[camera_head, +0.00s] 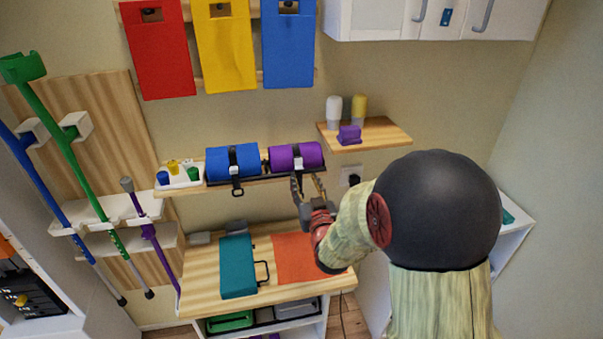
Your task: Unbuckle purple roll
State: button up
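The purple roll (312,153) lies on the wall shelf, at the right end of a dark tray. A black strap (297,152) goes around it, with a pale buckle at its lower front that is too small to read clearly. My gripper (306,178) is just below and in front of the roll, fingers pointing up. Its two fingers stand apart, with nothing visible between them. I cannot tell whether a fingertip touches the strap or buckle.
A blue roll (219,162) with a black strap and hanging loop lies left of the purple one. A small shelf (390,134) holds bottles and a purple block. Below, a wooden table (202,266) bears a teal item (238,268) and an orange mat (295,258). Crutches stand left.

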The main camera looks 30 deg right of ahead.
aim_at(300, 169)
jog(key=shift+x, duration=2.75)
jog(key=shift+c, duration=1.3)
grip_shut()
